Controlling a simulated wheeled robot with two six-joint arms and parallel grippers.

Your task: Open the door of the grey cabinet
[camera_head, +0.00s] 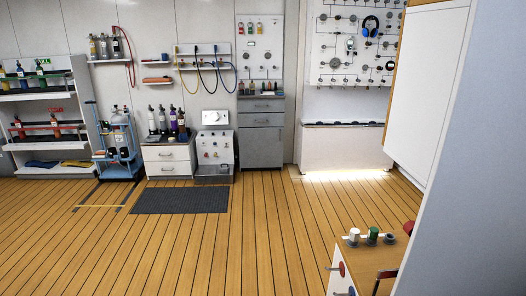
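The grey cabinet (262,148) stands against the back wall, a little right of the middle of the view. It has drawer fronts in its upper part and a larger plain front, which looks like the door, below them. That lower front looks shut, flush with the cabinet. Small bottles stand on the cabinet top. Neither of my grippers is in view.
A white control box (215,150) and a white drawer unit (168,161) stand left of the cabinet. A dark mat (182,200) lies before them. A wooden-topped unit with valves (370,252) and a large pale panel (430,90) stand near right. The wooden floor (265,235) ahead is clear.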

